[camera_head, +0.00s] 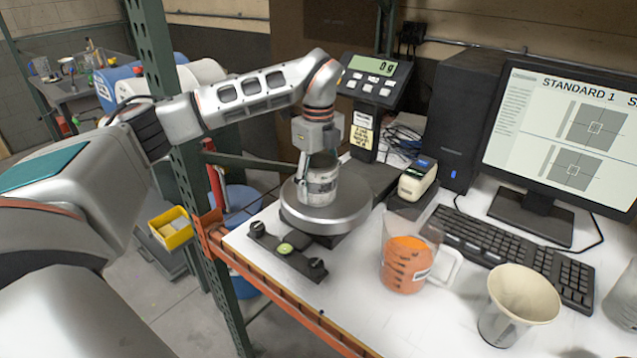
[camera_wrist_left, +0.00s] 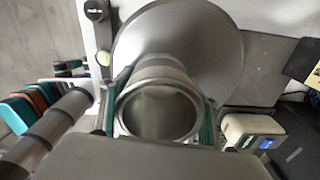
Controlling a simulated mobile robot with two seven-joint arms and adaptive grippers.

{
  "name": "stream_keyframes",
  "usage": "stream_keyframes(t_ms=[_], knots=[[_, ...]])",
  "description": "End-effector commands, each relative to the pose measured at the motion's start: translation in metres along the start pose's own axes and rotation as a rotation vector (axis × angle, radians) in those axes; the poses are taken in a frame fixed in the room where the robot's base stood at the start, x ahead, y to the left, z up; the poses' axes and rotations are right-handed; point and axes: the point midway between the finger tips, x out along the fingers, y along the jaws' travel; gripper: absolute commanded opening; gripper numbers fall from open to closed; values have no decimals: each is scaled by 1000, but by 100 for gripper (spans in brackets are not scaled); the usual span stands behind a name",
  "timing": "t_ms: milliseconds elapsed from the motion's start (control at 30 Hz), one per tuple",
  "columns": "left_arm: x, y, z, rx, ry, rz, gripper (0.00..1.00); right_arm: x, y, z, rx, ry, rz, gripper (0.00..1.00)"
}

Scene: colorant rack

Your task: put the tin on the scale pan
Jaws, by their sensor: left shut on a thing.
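My left gripper (camera_head: 318,168) comes down from above and is shut around the tin's sides. In the left wrist view the tin's open mouth (camera_wrist_left: 157,112) shows between the two fingers (camera_wrist_left: 162,108), with the pan (camera_wrist_left: 205,40) below it. The tin's base is at or just above the pan; I cannot tell if it touches. The scale display (camera_head: 372,66) reads 0 g. My right gripper is not in view.
A jug of orange liquid (camera_head: 405,262), a paper-coloured cup (camera_head: 522,295), a keyboard (camera_head: 510,250) and a monitor (camera_head: 570,130) stand right of the scale. A small label printer (camera_head: 418,180) is close to the pan. The bench's orange front edge (camera_head: 285,305) and a green post (camera_head: 205,230) lie left.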

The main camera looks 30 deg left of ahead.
Motion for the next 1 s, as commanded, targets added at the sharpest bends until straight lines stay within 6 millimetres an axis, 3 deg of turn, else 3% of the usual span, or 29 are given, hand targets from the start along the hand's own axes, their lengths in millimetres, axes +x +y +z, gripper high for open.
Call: stream_keyframes(t_ms=[267, 300, 333, 767, 1000], knots=[[2, 0, 0, 1, 0, -1, 39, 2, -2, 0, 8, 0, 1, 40], [2, 0, 0, 1, 0, -1, 70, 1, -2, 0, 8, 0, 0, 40], [2, 0, 0, 1, 0, -1, 78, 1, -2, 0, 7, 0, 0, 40], [-3, 0, 0, 0, 0, -2, 78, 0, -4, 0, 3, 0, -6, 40], [-42, -1, 0, 0, -2, -6, 78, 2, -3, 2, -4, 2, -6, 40]])
